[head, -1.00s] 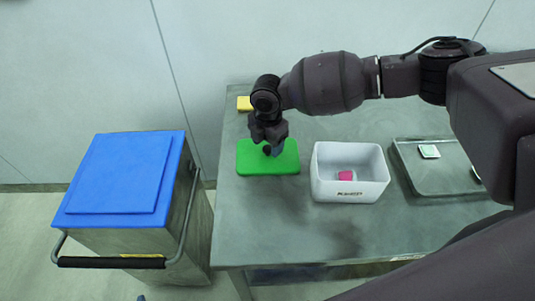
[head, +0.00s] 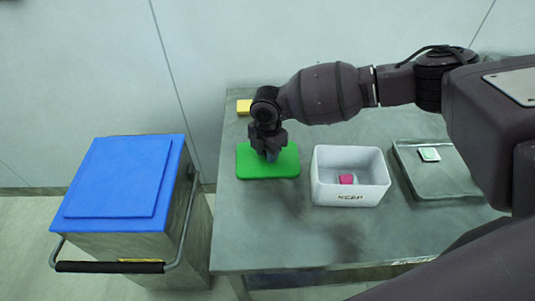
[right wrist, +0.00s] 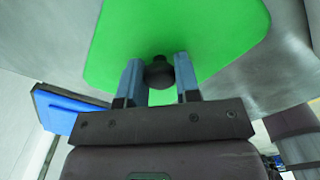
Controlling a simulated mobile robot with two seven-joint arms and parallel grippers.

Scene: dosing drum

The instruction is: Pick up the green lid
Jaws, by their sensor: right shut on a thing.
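The green lid (head: 250,169) is a flat green slab lying on the left part of the grey table. It also fills much of the right wrist view (right wrist: 210,35), where a dark round knob (right wrist: 159,72) stands on it. My right gripper (head: 269,157) is over the lid in the head view. In the right wrist view its two fingers (right wrist: 158,75) are on either side of the knob, shut on it. The knob is hidden by the gripper in the head view. My left gripper is not in view.
A white box (head: 350,195) with a pink block (head: 346,179) inside stands right of the lid. A clear tray (head: 440,185) with a light green piece (head: 429,155) is farther right. A yellow block (head: 244,107) lies behind. A blue-lidded cart (head: 115,185) stands left of the table.

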